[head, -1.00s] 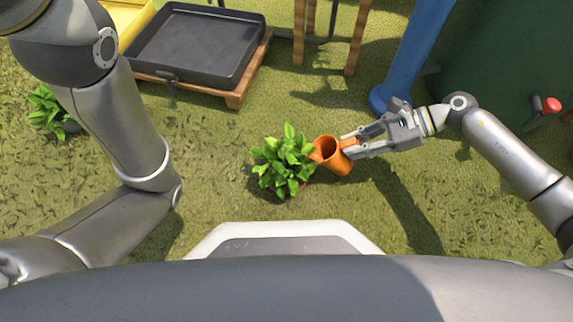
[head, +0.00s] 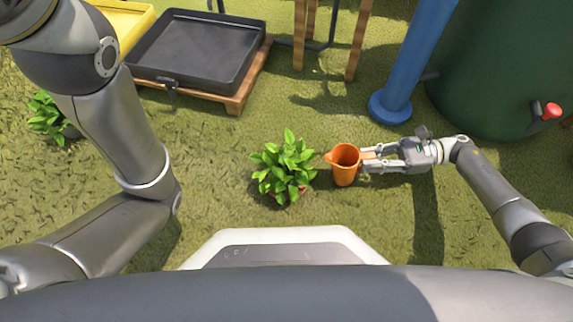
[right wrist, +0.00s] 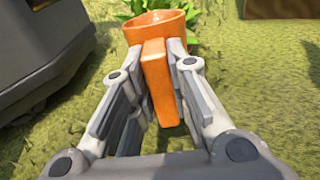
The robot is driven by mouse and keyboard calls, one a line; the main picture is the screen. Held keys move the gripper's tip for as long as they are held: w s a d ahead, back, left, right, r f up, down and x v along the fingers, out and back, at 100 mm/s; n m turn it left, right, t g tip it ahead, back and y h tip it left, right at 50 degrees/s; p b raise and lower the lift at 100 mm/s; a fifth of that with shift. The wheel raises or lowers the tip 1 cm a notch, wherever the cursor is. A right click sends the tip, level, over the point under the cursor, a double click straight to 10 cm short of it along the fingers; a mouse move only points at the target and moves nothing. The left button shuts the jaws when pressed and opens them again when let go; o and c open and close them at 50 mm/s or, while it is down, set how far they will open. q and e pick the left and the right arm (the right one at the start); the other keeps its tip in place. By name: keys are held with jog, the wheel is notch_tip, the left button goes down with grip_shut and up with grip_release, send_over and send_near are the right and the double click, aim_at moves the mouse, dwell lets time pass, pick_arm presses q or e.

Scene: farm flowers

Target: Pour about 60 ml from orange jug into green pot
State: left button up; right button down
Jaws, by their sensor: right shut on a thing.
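The orange jug (head: 344,168) is in the middle of the head view, close to upright, with its spout toward the left. My right gripper (head: 368,160) is shut on its handle from the right; in the right wrist view the fingers clasp the orange handle (right wrist: 155,78). A leafy green plant (head: 284,165) stands just left of the jug, with a gap between them. Its leaves hide most of its pot; a small reddish-brown part (head: 302,191) shows under them. I cannot make out a green pot there. The jug's contents are not clear. My left gripper is out of view.
A black tray (head: 190,84) rests on a wooden pallet at the upper left. Another potted plant (head: 46,117) is at the far left. A blue post (head: 405,75) and a dark green barrel (head: 500,85) with a red tap stand at the upper right. Grass around the plant is free.

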jog(key=shift+d+f+y, duration=0.35)
jog(key=shift+f+y, duration=0.05)
jog(key=shift+y, duration=0.2)
dwell(0.3)
